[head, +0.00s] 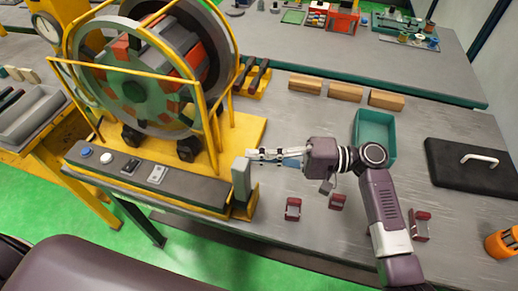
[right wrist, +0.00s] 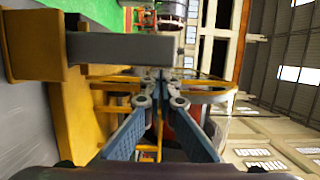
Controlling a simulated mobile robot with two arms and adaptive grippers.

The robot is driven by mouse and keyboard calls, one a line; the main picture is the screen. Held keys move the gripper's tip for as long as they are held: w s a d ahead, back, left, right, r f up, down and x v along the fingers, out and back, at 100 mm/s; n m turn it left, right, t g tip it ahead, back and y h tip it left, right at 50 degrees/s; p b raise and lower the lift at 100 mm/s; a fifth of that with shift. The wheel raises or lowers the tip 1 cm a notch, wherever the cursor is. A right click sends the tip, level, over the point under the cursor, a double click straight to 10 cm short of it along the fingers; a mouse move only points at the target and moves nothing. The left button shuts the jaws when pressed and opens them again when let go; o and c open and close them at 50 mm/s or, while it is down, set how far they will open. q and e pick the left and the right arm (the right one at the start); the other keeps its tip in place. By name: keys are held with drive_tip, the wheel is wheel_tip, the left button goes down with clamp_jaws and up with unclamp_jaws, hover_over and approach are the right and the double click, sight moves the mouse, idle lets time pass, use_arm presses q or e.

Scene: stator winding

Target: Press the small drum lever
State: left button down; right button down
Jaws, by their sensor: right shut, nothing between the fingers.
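The small drum lever appears to be the grey upright block (head: 241,180) on a yellow mount at the right end of the drum's control panel. In the right wrist view the grey lever (right wrist: 120,47) lies sideways from the yellow mount (right wrist: 33,45). My right gripper (head: 252,154) reaches in from the right, its fingers shut and empty. My left gripper is not in view.
The large drum (head: 135,80) stands in a yellow frame behind a panel with buttons (head: 106,157). Small dark red clamps (head: 293,209) sit near the table's front edge.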

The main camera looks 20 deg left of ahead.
drive_tip(key=s+f+n+t+h+b, duration=0.1)
drive_tip(key=s+f+n+b, duration=0.1)
drive_tip(key=s+n+b, duration=0.5)
drive_tip(key=s+n, duration=0.1)
drive_tip(key=s, duration=0.4)
drive_tip(key=shift+a+t+h, duration=0.15)
drive_tip(key=shift+t+h, duration=0.15)
drive_tip(key=shift+h, duration=0.1)
drive_tip(key=shift+s+f+n, duration=0.1)
drive_tip(key=shift+s+n, duration=0.05)
drive_tip(key=shift+n, duration=0.15)
idle(0.4)
